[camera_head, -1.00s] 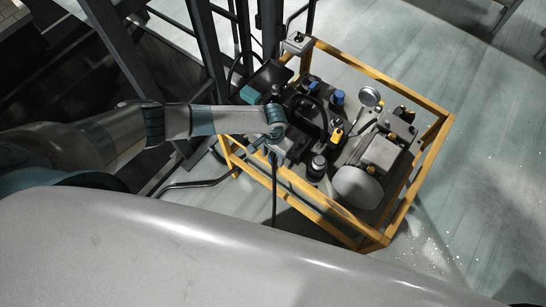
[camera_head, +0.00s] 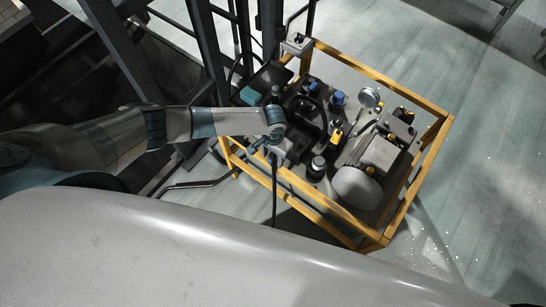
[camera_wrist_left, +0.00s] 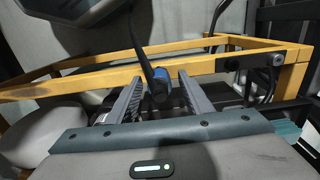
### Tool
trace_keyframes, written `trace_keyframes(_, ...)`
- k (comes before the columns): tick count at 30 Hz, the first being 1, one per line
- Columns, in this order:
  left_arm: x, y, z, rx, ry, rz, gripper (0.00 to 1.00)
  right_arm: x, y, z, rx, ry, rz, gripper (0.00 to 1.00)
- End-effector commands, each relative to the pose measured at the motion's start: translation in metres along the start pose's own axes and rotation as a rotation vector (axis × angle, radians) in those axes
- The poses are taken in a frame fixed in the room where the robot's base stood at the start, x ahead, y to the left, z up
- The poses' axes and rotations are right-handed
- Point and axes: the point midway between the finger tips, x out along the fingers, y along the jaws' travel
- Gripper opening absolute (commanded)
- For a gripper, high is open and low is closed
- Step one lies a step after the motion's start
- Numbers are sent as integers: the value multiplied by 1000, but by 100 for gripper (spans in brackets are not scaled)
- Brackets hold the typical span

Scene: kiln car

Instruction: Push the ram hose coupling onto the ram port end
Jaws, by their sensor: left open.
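My left gripper (camera_wrist_left: 160,97) is open, its two dark fingers on either side of a blue coupling (camera_wrist_left: 163,79) with a black hose (camera_wrist_left: 142,45) running up from it. The coupling sits between the fingers with a gap to at least one of them. In the head view my left gripper (camera_head: 266,146) points down by the near left side of the yellow frame, partly hidden by my wrist. A black hose (camera_head: 274,195) hangs below it. I cannot make out the ram port end. My right gripper is not in view.
The yellow frame (camera_head: 415,185) encloses a hydraulic unit with a pressure gauge (camera_head: 369,97), blue caps (camera_head: 337,97) and a grey round-ended motor (camera_head: 357,187). Dark upright posts (camera_head: 205,45) stand behind my left arm. Open floor (camera_head: 490,170) lies to the right.

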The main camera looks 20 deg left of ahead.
Motion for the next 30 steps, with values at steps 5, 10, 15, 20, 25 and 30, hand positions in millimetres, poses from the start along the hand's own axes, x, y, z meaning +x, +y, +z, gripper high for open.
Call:
trace_keyframes(5,0,0,0,0,0,0,46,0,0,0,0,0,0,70)
trace_keyframes(10,0,0,0,0,0,1,46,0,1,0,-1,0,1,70)
trace_keyframes(15,-1,1,0,0,0,1,46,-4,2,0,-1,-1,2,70)
trace_keyframes(20,0,1,0,0,0,1,46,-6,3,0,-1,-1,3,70)
trace_keyframes(25,0,1,0,0,0,0,46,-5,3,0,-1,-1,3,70)
trace_keyframes(30,0,1,0,0,0,0,29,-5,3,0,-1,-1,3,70)
